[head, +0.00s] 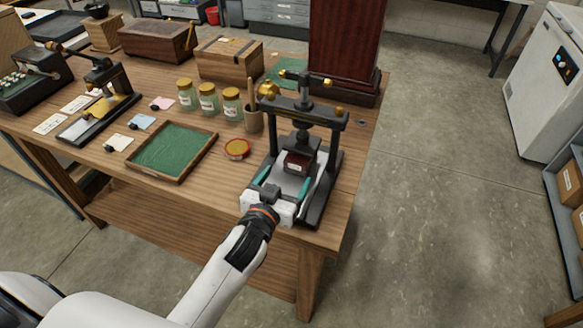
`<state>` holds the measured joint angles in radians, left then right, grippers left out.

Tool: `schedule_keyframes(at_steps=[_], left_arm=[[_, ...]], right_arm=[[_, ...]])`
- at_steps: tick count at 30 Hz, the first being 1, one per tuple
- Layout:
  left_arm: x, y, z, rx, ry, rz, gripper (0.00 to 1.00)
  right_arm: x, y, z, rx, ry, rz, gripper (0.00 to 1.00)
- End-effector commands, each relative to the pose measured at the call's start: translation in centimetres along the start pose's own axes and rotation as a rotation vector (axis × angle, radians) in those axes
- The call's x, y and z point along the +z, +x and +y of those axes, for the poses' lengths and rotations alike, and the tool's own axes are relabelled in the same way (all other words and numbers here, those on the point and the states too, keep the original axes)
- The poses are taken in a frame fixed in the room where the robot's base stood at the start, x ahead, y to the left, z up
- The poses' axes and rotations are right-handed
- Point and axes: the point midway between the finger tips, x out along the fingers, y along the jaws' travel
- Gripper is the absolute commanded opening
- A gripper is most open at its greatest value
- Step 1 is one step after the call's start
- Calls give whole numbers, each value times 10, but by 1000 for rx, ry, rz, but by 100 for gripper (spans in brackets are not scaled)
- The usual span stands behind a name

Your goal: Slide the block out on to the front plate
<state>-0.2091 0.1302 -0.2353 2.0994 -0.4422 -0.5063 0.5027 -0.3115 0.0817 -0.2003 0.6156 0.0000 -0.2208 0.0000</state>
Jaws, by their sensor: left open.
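A black press (333,160) with brass-coloured knobs stands at the front right of the wooden table. The block (297,167), dark red with a small white label, sits inside the press between its uprights, under the dark pressing head. The front plate (288,184), pale grey, lies in front of the block. My left gripper (284,181) reaches in from the front, low over this plate. Its two teal-lined fingers are apart, with the near side of the block beyond them; I cannot tell whether they touch it. My right gripper is out of view.
The table's right edge is close to the press.

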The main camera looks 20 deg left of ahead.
Motion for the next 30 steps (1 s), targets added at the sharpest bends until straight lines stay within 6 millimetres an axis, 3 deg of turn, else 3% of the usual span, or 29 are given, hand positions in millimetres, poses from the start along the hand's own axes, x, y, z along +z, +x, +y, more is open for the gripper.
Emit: schedule_keyframes(at_steps=[12,18,30], left_arm=[[1,75,0,0,2,-1,80],[1,101,0,-1,1,-1,80],[0,113,0,0,0,1,80]], right_arm=[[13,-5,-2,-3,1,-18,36],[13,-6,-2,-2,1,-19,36],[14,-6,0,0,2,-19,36]])
